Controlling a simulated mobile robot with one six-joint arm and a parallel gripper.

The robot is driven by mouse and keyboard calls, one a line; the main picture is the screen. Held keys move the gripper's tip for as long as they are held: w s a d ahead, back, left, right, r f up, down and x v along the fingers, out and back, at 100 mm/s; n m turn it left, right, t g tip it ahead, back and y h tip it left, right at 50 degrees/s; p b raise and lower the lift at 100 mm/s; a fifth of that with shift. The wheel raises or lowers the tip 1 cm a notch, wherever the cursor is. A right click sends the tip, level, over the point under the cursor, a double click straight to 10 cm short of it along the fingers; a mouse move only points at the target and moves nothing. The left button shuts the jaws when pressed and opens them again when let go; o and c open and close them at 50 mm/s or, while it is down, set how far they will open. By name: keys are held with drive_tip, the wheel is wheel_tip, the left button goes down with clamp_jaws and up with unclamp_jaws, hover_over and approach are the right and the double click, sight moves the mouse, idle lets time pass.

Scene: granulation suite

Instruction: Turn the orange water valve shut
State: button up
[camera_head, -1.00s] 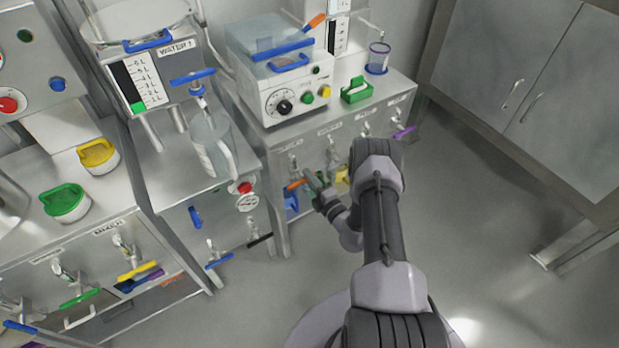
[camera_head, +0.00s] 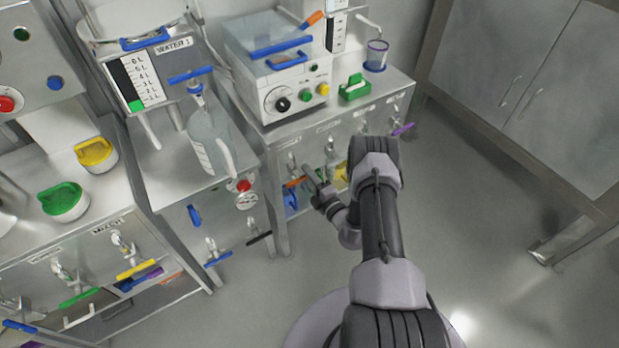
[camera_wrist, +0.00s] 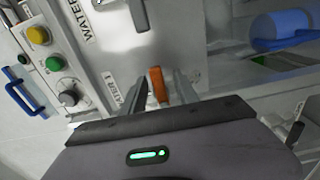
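The orange valve lever (camera_head: 295,183) is on the front panel of the middle bench, below a row of labels. It lies roughly sideways in the head view. My gripper (camera_head: 311,175) is at its right end. In the wrist view the orange lever (camera_wrist: 157,86) shows end-on between the two fingers of my gripper (camera_wrist: 160,92). Gaps show on both sides of it, so the fingers look open around or just short of it, not clamped. How deep the lever sits between them I cannot tell. Part of the valve body is hidden.
A blue item (camera_head: 290,201) is below the lever, and a yellow item (camera_head: 341,172) is behind my arm. A purple lever (camera_head: 402,129) is further right. The machine with a dial (camera_head: 281,104) stands on the bench above. The floor at right is clear.

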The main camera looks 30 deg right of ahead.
drive_tip(key=s+p, duration=0.5)
drive_tip(key=s, duration=1.2)
drive_tip(key=shift+s+d+p, duration=0.2)
drive_tip(key=shift+d+p, duration=0.1)
drive_tip(key=shift+p, duration=0.05)
